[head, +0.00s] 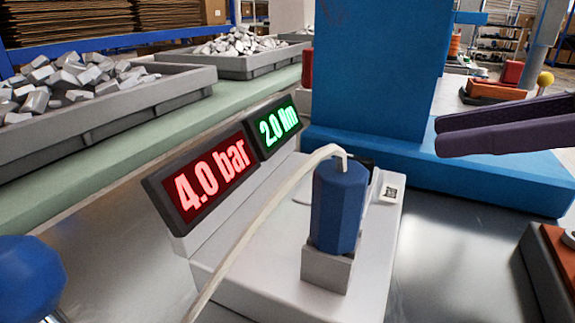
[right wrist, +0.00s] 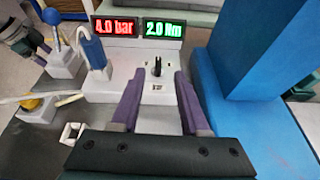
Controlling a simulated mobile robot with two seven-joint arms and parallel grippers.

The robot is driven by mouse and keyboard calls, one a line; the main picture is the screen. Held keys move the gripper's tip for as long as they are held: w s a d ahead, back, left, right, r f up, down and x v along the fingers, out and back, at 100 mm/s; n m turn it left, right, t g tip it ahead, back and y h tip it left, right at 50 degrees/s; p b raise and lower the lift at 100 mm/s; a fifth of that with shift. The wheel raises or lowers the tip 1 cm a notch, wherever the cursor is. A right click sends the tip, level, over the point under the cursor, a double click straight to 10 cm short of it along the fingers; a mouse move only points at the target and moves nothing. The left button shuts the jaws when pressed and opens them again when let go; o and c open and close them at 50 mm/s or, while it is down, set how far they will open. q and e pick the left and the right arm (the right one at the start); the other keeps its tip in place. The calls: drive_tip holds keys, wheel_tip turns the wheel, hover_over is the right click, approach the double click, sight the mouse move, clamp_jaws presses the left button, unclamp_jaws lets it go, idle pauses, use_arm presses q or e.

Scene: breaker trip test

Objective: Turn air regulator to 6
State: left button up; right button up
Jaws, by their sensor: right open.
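A red display (head: 210,182) reads 4.0 bar, and a green display (head: 277,127) beside it reads 2.0 Nm. In front of them, a blue faceted cylinder (head: 338,210) stands upright on a white block. It also shows in the right wrist view (right wrist: 93,52), left of a small black knob (right wrist: 156,67) on the white panel (right wrist: 110,88). No label shows which one is the air regulator. My right gripper (head: 438,136) is open and empty, right of the panel in the head view. In the right wrist view its fingers (right wrist: 159,74) point toward the black knob, which shows between their tips.
A pale hose (head: 265,215) arches beside the blue cylinder. A large blue stand (head: 375,75) rises behind the panel. Grey bins (head: 140,105) of metal parts are at the back left. A blue ball (head: 30,280) is at lower left. A yellow knob (right wrist: 29,103) is at left.

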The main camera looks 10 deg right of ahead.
sight(363, 159)
drive_tip(key=shift+n, duration=0.3)
drive_tip(key=p+x, duration=0.1)
drive_tip(key=x, duration=0.2)
drive_tip(key=p+x, duration=0.1)
drive_tip(key=x, duration=0.2)
drive_tip(key=f+p+x, duration=0.1)
drive_tip(key=x, duration=0.1)
drive_tip(key=shift+a+f, duration=0.1)
drive_tip(key=shift+a, duration=0.15)
use_arm(q)
drive_tip(key=shift+r, duration=1.2)
use_arm(e)
drive_tip(key=shift+w+a+f+g, duration=0.3)
drive_tip(key=shift+w+a, duration=0.05)
drive_tip(key=shift+a, duration=0.05)
clamp_jaws()
